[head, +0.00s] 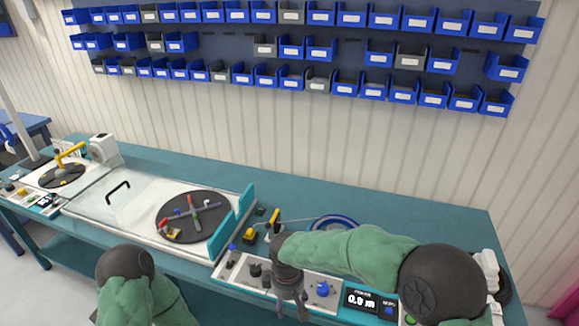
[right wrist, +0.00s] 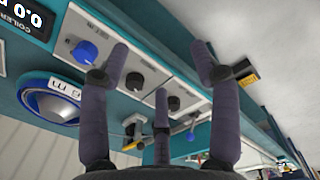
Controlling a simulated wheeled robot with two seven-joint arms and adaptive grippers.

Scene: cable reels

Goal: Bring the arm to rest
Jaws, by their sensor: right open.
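My right gripper (head: 290,308) hangs fingers-down over the front control panel (head: 313,279) of the bench. Its fingers are spread with nothing between them, and the right wrist view shows the same open fingers (right wrist: 160,62). The panel's blue knob (head: 323,289) is just right of the gripper; it also shows in the right wrist view (right wrist: 85,52), beside black knobs (right wrist: 133,80). I cannot tell whether any finger touches the panel. My right arm reaches in from the lower right. Part of my left arm shows at the lower left; its gripper is out of view.
A meter display (head: 362,300) sits right of the knobs. A blue ring-shaped reel (head: 335,222) lies behind my right forearm. A dark turntable (head: 195,216) with a coloured cross stands left, beside an upright teal plate (head: 232,225). The teal bench top (head: 420,215) is clear at back right.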

